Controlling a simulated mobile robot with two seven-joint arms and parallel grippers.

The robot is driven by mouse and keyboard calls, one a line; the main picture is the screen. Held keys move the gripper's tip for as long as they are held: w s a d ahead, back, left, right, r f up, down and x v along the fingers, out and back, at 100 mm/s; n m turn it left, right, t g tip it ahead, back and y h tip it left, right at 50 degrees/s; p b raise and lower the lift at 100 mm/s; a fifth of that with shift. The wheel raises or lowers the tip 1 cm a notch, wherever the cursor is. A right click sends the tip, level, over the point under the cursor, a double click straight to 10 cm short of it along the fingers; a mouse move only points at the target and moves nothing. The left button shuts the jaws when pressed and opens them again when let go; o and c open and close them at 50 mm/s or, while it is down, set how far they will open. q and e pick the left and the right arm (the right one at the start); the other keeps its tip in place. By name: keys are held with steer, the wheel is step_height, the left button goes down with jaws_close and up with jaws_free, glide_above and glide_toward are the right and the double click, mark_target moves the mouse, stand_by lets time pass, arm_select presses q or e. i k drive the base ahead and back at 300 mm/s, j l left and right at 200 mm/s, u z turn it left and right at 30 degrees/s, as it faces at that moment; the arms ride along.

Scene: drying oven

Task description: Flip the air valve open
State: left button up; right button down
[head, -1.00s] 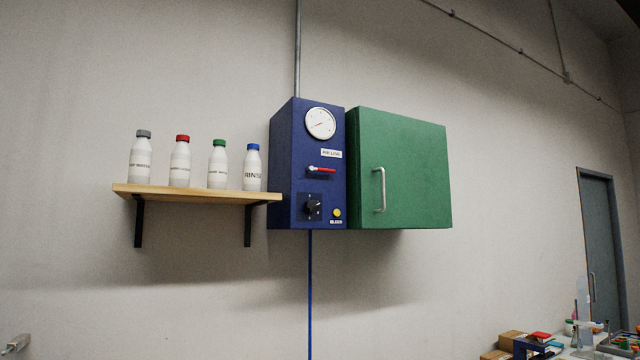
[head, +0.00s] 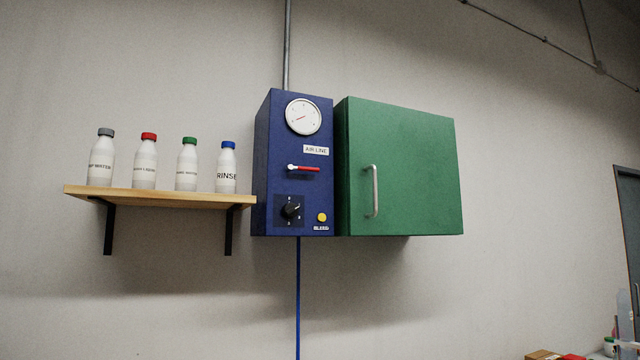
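The air valve (head: 305,169) is a small lever with a red handle on the front of a blue wall box (head: 265,150) in the head view. Its handle lies about level and points right from a pale pivot. The "AIR LINE" label (head: 316,150) and a round white gauge (head: 303,117) are above it. A black rotary knob (head: 290,210) and a yellow button (head: 322,217) marked "BLEED" are below it. Neither of my grippers shows in the head view.
A green cabinet (head: 420,170) with a vertical handle (head: 373,191) adjoins the box on the right. A wooden shelf (head: 160,198) with several capped white bottles is on the left. A blue hose (head: 298,300) hangs below the box. Boxes (head: 545,355) sit at the bottom right.

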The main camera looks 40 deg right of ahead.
mark_target(290, 167)
steer(key=l, duration=1.55)
